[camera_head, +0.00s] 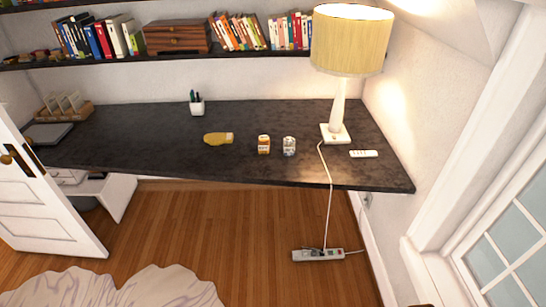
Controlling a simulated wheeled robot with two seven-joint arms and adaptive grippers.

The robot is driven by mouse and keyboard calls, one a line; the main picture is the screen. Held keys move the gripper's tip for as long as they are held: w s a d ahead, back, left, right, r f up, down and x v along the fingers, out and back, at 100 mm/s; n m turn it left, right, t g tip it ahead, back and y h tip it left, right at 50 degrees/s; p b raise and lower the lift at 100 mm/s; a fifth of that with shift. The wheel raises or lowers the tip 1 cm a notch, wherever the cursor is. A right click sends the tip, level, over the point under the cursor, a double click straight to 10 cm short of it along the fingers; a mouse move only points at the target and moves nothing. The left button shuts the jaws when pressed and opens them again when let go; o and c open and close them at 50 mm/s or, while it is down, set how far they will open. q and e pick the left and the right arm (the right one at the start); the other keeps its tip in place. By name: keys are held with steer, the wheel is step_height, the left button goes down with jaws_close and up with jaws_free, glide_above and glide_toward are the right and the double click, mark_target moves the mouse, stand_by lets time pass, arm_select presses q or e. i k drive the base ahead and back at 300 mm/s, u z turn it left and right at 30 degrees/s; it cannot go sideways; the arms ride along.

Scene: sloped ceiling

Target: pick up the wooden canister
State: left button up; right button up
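I cannot make out a wooden canister for certain. Three small items are grouped mid-desk: a yellow bottle (218,139) lying on its side, an upright orange jar (264,145) with a pale label, and an upright whitish-grey jar (289,146) to its right. All rest apart on the dark desk (120,142), near its front edge. Neither of my grippers is in view.
A lamp (345,44) stands at the desk's right, beside a white remote (364,153). A pen cup (196,104) stands at the back. A shelf above holds books and a wooden drawer box (177,37). A power strip (318,255) lies on the floor.

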mark_target(264, 141)
steer(key=u, duration=1.35)
steer(key=i, duration=1.95)
steer(key=z, duration=0.85)
steer(key=i, duration=0.75)
steer(key=z, duration=0.65)
